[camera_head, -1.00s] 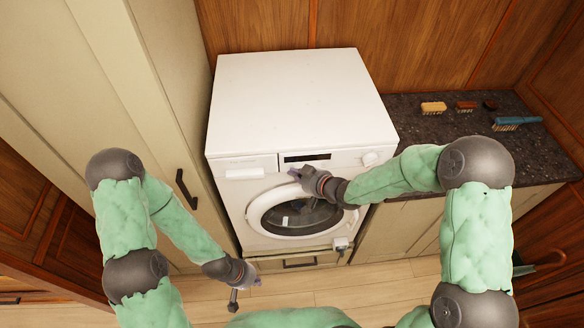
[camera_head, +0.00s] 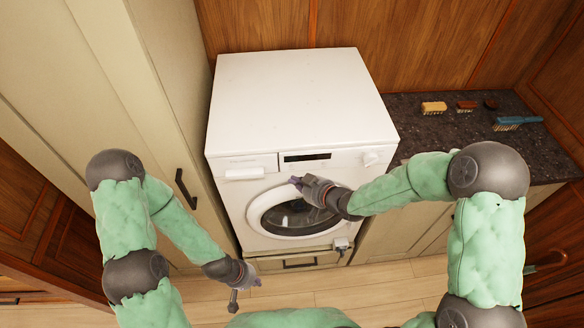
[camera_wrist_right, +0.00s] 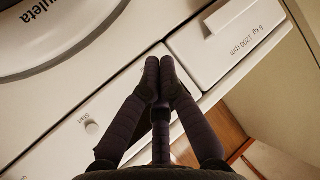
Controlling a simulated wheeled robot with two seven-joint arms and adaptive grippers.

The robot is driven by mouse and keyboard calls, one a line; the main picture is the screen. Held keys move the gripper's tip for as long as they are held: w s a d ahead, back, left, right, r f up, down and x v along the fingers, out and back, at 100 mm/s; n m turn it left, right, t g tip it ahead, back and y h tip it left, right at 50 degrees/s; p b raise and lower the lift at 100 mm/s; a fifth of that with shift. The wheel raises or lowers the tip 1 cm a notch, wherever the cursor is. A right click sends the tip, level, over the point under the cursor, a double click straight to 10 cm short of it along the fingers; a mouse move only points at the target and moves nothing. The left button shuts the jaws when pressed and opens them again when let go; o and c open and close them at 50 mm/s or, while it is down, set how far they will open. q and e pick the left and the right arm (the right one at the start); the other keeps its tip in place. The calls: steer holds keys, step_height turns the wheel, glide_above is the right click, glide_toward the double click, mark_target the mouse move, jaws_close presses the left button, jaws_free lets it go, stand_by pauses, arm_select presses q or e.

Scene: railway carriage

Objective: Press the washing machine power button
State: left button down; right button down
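The white washing machine (camera_head: 300,100) stands against the wooden wall, with its control panel at the top of its front. In the right wrist view, a small round button (camera_wrist_right: 92,127) marked "Start" shows on the panel, left of my fingers. My right gripper (camera_head: 294,181) is in front of the machine, just below the panel near the top of the round door (camera_head: 262,217). In the wrist view, its dark fingers (camera_wrist_right: 160,68) are together and empty, beside the drawer front (camera_wrist_right: 225,40). Contact cannot be told. My left gripper (camera_head: 246,290) is low, with fingers apart, empty.
A tall cream cabinet (camera_head: 160,90) stands close on the left. A dark counter (camera_head: 450,130) on the right holds several brushes, including a blue one (camera_head: 517,122). A knob (camera_head: 371,158) sits at the panel's right end. Wooden floor (camera_head: 330,283) lies in front.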

steer(key=s, duration=0.4)
steer(key=shift+d, duration=0.1)
stand_by(2.1)
